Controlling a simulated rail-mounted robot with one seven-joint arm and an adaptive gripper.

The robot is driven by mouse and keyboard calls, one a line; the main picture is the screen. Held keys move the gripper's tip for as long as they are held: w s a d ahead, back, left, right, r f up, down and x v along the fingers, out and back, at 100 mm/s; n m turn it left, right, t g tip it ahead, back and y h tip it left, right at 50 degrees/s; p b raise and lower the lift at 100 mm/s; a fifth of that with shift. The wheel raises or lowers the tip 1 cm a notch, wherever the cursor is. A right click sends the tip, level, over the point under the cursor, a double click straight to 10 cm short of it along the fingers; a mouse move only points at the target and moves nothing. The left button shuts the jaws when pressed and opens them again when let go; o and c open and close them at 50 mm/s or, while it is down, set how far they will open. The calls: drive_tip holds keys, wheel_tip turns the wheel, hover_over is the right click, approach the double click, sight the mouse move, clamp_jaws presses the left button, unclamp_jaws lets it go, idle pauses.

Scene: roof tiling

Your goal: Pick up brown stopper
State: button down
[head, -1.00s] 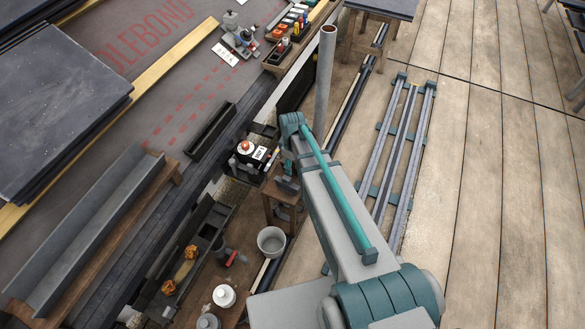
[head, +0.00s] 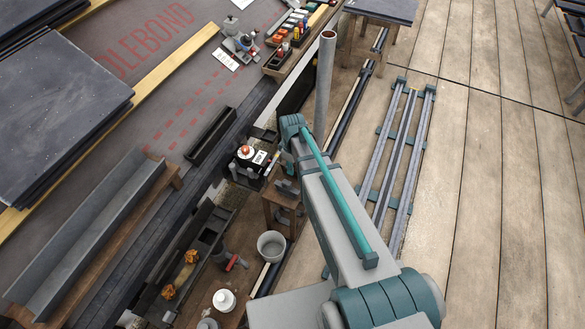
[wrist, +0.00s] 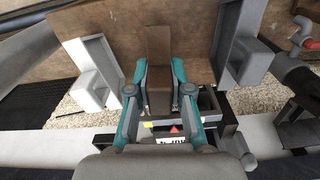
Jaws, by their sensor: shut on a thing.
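My gripper (wrist: 159,70) shows in the wrist view with its two teal fingers closed on the sides of a brown block-shaped piece, the brown stopper (wrist: 158,45). The stopper stands lengthwise between the fingers and reaches beyond their tips. Grey and white bracket-like parts stand apart on both sides of it. A brown wooden surface (wrist: 115,20) lies behind it. In the head view my arm hides the gripper's fingers and the stopper.
A dark box with an orange-red knob (head: 246,150) stands left of my arm. A grey bucket (head: 271,246) and a white pot (head: 224,299) sit nearer. An upright grey pipe (head: 325,85) rises just beyond my arm.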

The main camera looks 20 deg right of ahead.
drive_tip(key=s+r+p, duration=1.2)
drive_tip(key=s+p, duration=0.1)
drive_tip(key=p, duration=0.3)
drive_tip(key=shift+s, duration=0.35)
